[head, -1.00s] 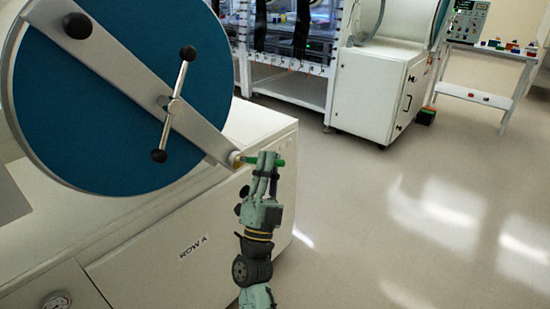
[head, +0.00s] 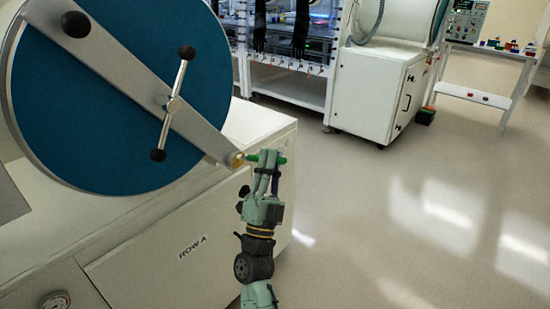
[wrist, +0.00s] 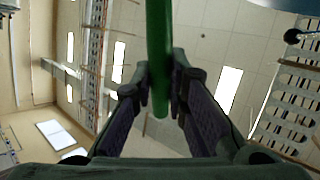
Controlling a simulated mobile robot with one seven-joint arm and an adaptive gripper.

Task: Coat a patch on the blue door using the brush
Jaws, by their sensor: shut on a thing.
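The blue door (head: 75,125) is a large round disc at the left of the head view. A grey bar crosses it diagonally, with a black-knobbed handle (head: 174,106) at its middle. My gripper (head: 267,158) is right of the door, near the bar's lower right end. It is shut on the green handle of the brush (head: 281,161), which lies roughly level and points left. The brush's tip overlaps the bar's end in view; I cannot tell whether they touch. The green handle (wrist: 158,60) stands between both fingers in the wrist view. No coated patch is discernible on the door.
A white cabinet (head: 150,265) labelled ROW A stands below the door, close beside my arm. Another white cabinet (head: 370,95) and a side table (head: 475,96) with small items stand at the back. The floor (head: 400,210) to the right is clear.

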